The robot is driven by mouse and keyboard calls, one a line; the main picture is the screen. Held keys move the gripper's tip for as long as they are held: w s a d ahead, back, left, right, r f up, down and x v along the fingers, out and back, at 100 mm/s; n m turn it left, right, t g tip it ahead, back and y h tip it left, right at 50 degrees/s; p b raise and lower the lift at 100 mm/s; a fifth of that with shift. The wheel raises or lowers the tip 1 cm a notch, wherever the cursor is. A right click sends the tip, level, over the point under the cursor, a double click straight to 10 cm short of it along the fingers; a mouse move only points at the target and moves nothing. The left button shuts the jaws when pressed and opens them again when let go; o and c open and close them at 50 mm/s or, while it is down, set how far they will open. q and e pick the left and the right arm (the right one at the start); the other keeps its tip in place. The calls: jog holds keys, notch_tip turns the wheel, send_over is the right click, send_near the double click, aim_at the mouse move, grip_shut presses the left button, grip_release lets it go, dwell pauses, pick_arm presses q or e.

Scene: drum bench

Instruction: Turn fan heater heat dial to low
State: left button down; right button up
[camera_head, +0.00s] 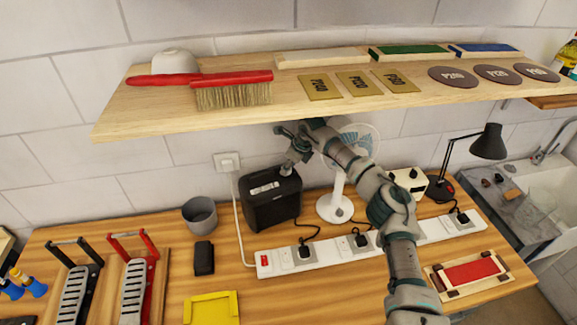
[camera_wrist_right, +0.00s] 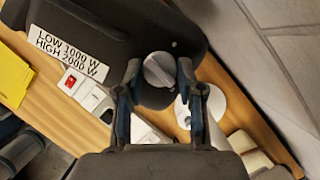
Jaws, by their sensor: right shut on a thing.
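The fan heater (camera_head: 270,209) is a dark box standing on the bench at the back, left of the white fan. In the right wrist view, its dark top (camera_wrist_right: 110,22) carries a white label (camera_wrist_right: 68,52) reading LOW 1000 W and HIGH 2000 W. A round grey heat dial (camera_wrist_right: 158,69) with a raised grip bar sits beside the label. My right gripper (camera_head: 287,166) reaches down onto the heater's top; in the right wrist view its fingers (camera_wrist_right: 160,72) are on either side of the dial, shut on it. The dial's exact setting is unclear. My left gripper is not in view.
A shelf (camera_head: 200,120) with a brush and sanding supplies overhangs the back. A white power strip (camera_head: 330,249) runs in front of the heater. A white fan (camera_head: 337,205) stands right of it; a grey cup (camera_head: 200,216) and a black block (camera_head: 204,259) stand left.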

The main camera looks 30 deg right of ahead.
jog(key=shift+w+d+n+g+y+p, duration=0.1)
jog(key=shift+n+g+y+p, duration=0.3)
jog(key=shift+n, duration=0.7)
jog(key=o, duration=1.1)
jog(key=shift+f, duration=0.1)
jog(key=shift+o, duration=0.2)
jog(key=v, duration=1.1)
jog(key=shift+d+r, duration=0.15)
jog(key=shift+r, duration=0.2)
jog(key=shift+c, duration=0.2)
